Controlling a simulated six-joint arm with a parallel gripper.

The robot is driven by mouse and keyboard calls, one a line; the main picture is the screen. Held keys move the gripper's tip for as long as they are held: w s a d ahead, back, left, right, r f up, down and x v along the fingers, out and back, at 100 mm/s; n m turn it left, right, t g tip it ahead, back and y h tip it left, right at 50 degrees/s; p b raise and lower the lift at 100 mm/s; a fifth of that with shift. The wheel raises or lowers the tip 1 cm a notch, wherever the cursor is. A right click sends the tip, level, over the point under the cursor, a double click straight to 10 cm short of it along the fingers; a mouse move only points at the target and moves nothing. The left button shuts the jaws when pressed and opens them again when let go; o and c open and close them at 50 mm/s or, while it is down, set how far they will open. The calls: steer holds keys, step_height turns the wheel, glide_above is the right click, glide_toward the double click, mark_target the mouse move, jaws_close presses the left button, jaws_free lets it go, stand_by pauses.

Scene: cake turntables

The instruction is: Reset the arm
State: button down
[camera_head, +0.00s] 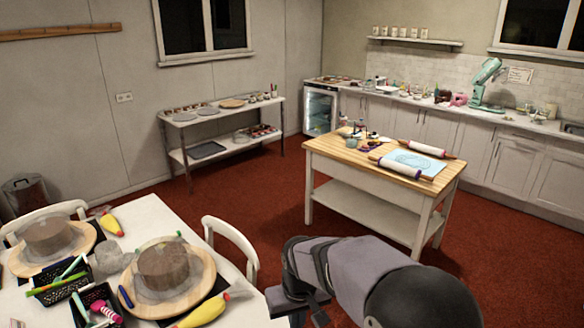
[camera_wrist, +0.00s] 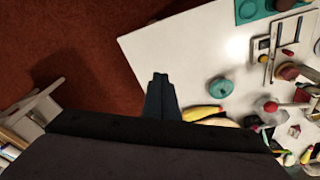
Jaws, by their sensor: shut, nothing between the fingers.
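My gripper shows in the wrist view (camera_wrist: 160,82), pointing over the edge of a white table (camera_wrist: 160,48) and the red floor. Its fingers are together with nothing between them. In the head view my arm reaches in from the lower right, and its gripper end (camera_head: 290,300) is beside the right edge of the white table (camera_head: 150,217). The fingertips are hard to make out there.
On the table, two brown cakes (camera_head: 162,268) (camera_head: 47,238) sit on round wooden turntables. Yellow piping bags (camera_head: 205,311) and black baskets (camera_head: 100,303) of tools lie around them. A white chair (camera_head: 232,243) stands at the table's far side. Red floor (camera_head: 270,205) is clear beyond.

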steer(key=s+d+f+m, duration=0.1)
steer(key=s+d, duration=0.6)
steer(key=s, duration=0.2)
steer(key=s+d+f+m+g, duration=0.1)
steer(key=s+d+m, duration=0.1)
steer(key=s+d, duration=0.5)
steer(key=shift+s+f+g, duration=0.3)
steer(key=shift+s+f, duration=0.1)
steer(key=shift+s, duration=0.85)
